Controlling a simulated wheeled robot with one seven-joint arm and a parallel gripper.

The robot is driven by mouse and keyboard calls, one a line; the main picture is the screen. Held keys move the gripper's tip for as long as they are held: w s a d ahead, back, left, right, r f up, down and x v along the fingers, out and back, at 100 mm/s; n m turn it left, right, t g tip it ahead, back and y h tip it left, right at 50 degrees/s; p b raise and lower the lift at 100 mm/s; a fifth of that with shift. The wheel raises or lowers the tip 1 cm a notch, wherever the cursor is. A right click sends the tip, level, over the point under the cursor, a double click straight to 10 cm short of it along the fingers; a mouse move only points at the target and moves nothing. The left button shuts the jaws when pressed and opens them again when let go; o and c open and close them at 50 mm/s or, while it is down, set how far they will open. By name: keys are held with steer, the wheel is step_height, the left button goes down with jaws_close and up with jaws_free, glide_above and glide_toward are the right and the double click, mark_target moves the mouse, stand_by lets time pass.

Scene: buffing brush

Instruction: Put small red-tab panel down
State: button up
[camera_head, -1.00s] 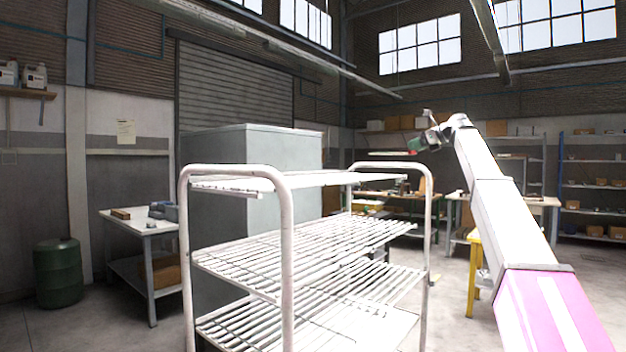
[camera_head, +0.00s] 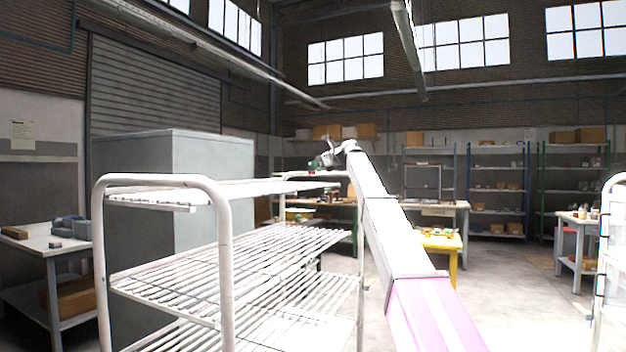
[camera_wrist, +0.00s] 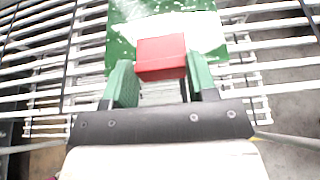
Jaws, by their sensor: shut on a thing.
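The small red-tab panel (camera_wrist: 165,24) is green with a broad white, glaring patch, and its red tab (camera_wrist: 161,57) faces me in the wrist view. My gripper (camera_wrist: 162,78) is shut on the red tab, with a green finger on each side of it. The panel is above white slats, and the wrist view does not settle whether it touches them. In the head view my gripper (camera_head: 326,161) is at the far right end of the white rack (camera_head: 222,260), near top-shelf height. The panel is too small to make out clearly there.
The rack's top shelf (camera_head: 240,189) and the slatted shelf below (camera_head: 250,255) look empty. A grey cabinet (camera_head: 205,155) stands behind it. A yellow table (camera_head: 440,246) with small items stands right of my arm. Another white rack (camera_head: 612,260) is at the right edge. Floor between is open.

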steer(key=shift+w+a+f, duration=0.25)
steer(key=shift+a+f, duration=0.1)
steer(key=shift+f, duration=1.95)
steer(key=o, duration=0.9)
steer(key=shift+o, duration=0.2)
steer(key=shift+d, duration=0.1)
steer(key=v, duration=1.2)
